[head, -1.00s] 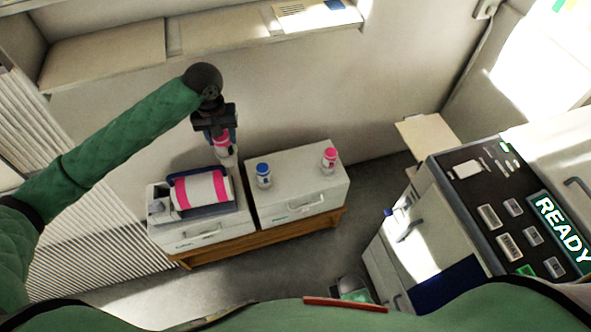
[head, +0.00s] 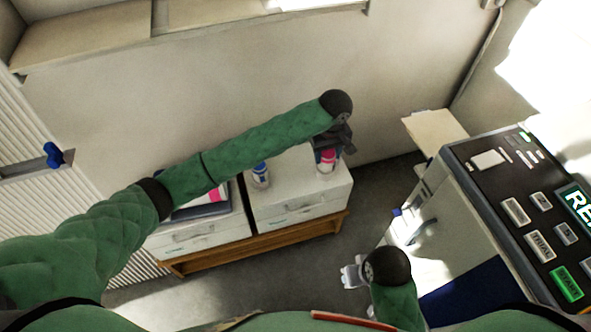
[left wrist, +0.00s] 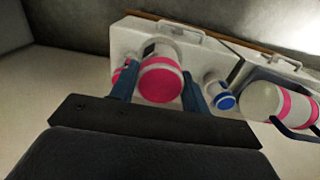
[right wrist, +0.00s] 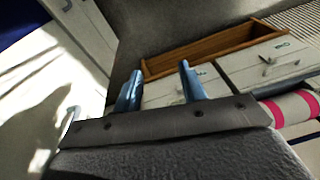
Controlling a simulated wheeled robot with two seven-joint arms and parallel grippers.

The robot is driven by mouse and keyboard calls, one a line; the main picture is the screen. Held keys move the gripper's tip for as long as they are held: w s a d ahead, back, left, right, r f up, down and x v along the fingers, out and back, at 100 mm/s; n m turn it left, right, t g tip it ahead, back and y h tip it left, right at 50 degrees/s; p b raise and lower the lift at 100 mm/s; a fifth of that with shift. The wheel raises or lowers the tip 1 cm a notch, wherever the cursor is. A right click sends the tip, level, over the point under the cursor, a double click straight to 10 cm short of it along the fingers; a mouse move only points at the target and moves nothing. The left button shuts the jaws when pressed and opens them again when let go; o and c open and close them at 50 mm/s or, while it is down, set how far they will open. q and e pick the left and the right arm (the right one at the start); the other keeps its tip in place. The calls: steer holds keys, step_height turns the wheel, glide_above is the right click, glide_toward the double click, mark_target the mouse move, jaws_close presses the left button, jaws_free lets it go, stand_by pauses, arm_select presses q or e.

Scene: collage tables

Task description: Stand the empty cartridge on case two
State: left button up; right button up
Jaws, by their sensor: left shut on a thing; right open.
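My left gripper (head: 328,148) is over the right-hand white case (head: 300,213). In the left wrist view it is shut on a white cartridge with a pink cap (left wrist: 160,80), over that case's top. I cannot tell whether its base touches the case. A second pink-capped cartridge (left wrist: 121,73) is just beside it, partly behind a finger. A blue-capped cartridge (head: 260,173) stands on the same case, to the left. In the head view the arm and gripper cover much of this. My right gripper (head: 354,273) is open and empty, low in front of the cases.
The left-hand case (head: 195,236) carries a dark tray with a pink-banded white roll (left wrist: 285,105), largely behind my arm. Both cases sit on a wooden stand (head: 255,247). A machine with a button panel (head: 520,190) stands at the right. The floor before the stand is clear.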

arm_select(q)
steer(key=w+a+f+p, duration=0.3)
steer(key=w+a+f, duration=0.4)
steer(key=a+f, duration=0.2)
steer(key=shift+f, duration=0.95)
arm_select(e)
step_height(320, 180, down, 10)
steer(key=w, duration=0.2)
steer(key=shift+d, duration=0.2)
steer(key=shift+f, duration=0.1)
arm_select(q)
steer(key=o, duration=1.4)
steer(key=shift+f, duration=0.1)
steer(key=shift+c, duration=0.2)
arm_select(e)
steer(key=shift+s+f, duration=0.1)
